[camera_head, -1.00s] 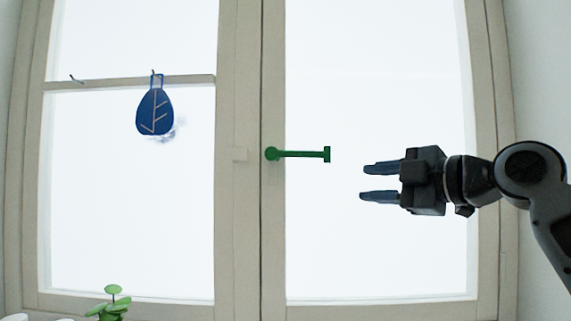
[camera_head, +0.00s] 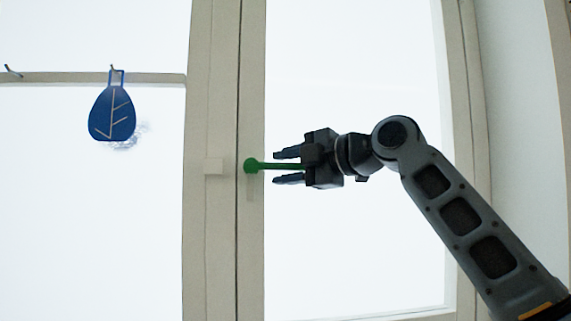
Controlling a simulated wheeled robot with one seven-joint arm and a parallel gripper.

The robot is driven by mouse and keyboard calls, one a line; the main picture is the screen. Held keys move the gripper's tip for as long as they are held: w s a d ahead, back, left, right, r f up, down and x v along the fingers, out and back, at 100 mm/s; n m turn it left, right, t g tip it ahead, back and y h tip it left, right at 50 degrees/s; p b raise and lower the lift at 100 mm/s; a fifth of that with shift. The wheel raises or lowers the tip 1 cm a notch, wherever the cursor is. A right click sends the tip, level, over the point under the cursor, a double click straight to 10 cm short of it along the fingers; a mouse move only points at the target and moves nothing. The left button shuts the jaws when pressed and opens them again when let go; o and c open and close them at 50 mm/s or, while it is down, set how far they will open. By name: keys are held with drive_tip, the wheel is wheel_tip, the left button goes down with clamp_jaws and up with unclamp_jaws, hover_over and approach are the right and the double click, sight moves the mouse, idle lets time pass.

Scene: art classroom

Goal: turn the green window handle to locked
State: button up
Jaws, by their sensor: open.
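The green window handle (camera_head: 256,166) sits on the inner edge of the right window sash, its round pivot at the left and its bar pointing right, nearly level. My gripper (camera_head: 282,166) is open, with its fingers pointing left. In the picture, the handle's bar passes between the upper and lower fingers. The bar's right end, with its crosspiece, is hidden behind the gripper. I cannot tell whether either finger touches the bar.
A small white block (camera_head: 214,166) is on the frame left of the handle. The glass below my gripper is clear of objects.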

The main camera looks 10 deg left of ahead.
drive_tip(key=shift+w+a, duration=0.1)
drive_tip(key=shift+c, duration=0.4)
clamp_jaws()
